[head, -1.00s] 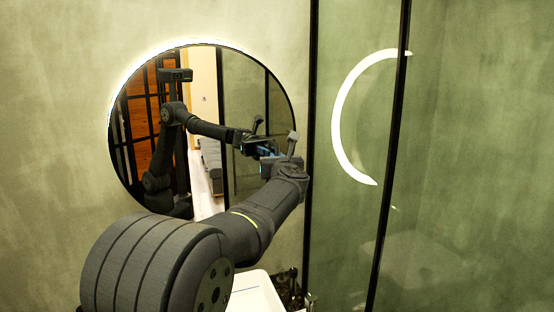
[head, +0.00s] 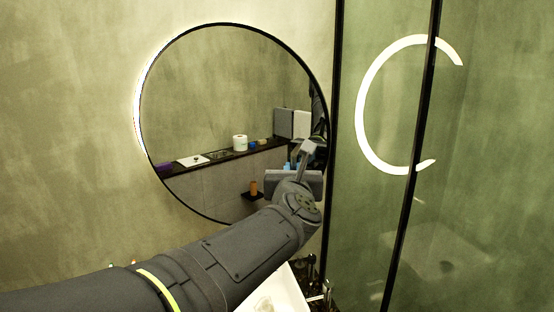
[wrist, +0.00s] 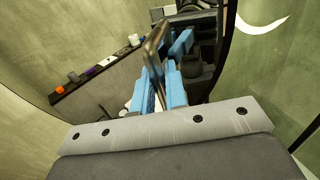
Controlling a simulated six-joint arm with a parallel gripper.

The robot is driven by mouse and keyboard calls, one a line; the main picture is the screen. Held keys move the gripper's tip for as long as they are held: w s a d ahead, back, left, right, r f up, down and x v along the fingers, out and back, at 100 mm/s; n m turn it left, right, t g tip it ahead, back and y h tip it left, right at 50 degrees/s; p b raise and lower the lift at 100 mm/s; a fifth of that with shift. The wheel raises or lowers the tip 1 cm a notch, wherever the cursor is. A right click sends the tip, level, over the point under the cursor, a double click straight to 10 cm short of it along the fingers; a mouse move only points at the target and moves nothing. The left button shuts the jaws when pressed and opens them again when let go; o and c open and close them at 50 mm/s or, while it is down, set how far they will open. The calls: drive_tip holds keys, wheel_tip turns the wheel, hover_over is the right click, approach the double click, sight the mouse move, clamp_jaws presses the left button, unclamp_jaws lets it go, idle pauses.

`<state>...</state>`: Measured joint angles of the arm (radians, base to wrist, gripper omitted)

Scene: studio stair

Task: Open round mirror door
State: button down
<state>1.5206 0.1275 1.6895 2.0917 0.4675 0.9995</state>
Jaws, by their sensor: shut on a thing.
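The round mirror door (head: 225,85) has a thin dark rim and hangs on the wall, with a bright glow behind its upper left edge. How far it stands off the wall on the right cannot be told. My gripper (head: 293,166) is at its lower right part, with the fingertips mostly hidden by my wrist. In the wrist view, the blue fingers of my gripper (wrist: 160,90) are shut on a thin dark upright piece (wrist: 154,45) at the mirror door (wrist: 105,92). The mirror reflects my gripper there.
A black-framed glass panel (head: 385,200) stands close to the right of the mirror and reflects a bright arc. A white basin (head: 275,292) is below my arm. The shelf with a white roll and small items is a reflection. Bare wall (head: 65,120) lies to the left.

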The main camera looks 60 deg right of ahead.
drive_tip(key=w+a, duration=0.1)
drive_tip(key=a, duration=1.3)
drive_tip(key=shift+w+a, duration=0.25)
drive_tip(key=shift+w, duration=0.1)
drive_tip(key=c, duration=1.8)
unclamp_jaws()
drive_tip(key=shift+v, duration=8.65)
drive_tip(key=shift+s, duration=0.1)
drive_tip(key=shift+c, duration=0.4)
